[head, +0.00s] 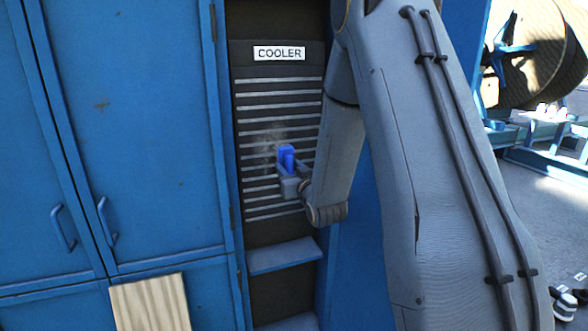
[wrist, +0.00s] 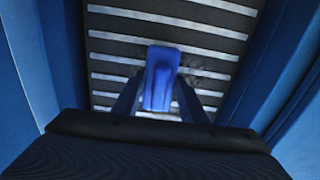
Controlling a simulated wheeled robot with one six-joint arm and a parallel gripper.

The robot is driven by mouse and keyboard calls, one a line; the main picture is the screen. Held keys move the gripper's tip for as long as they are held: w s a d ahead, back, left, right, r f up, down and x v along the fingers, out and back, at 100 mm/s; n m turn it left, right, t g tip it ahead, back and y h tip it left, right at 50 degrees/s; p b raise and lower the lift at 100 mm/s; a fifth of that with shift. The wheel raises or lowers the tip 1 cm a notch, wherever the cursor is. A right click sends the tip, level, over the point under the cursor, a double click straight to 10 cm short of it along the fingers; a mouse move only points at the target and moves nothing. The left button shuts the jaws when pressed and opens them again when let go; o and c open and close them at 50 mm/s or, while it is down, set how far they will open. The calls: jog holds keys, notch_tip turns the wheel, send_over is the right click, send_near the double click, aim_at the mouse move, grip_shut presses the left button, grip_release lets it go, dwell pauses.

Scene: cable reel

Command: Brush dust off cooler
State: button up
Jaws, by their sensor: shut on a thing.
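The cooler (head: 279,95) is a dark panel with pale horizontal slats and a white COOLER label (head: 279,54). It is set in a recess of the blue cabinet. A greyish dust patch (head: 265,140) lies on its middle slats; it also shows in the wrist view (wrist: 198,76), right of the brush. My gripper (head: 288,170) is shut on a blue brush (head: 286,155) in front of the slats, by the dust. In the wrist view the brush (wrist: 161,78) sits between my fingers and points at the slats. I cannot tell whether it touches them.
Blue cabinet doors (head: 135,120) with handles stand left of the recess. A small blue ledge (head: 284,256) juts out below the cooler. Recess side walls flank my gripper in the wrist view. A wooden board (head: 150,303) is at lower left. A cable reel (head: 535,50) stands far right.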

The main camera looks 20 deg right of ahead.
aim_at(281, 152)
jog(key=shift+a+r, duration=1.2)
jog(key=shift+a, duration=3.2)
jog(key=shift+d+r, duration=1.15)
jog(key=shift+d, duration=7.25)
jog(key=shift+w+a+f+b, duration=0.1)
jog(key=shift+a+b, duration=0.1)
jog(key=shift+a, duration=2.35)
jog(key=shift+w+a+b, duration=0.1)
jog(key=shift+a+b, duration=0.1)
jog(key=shift+a, duration=2.35)
jog(key=shift+a+b, duration=0.3)
jog(key=shift+a, duration=1.45)
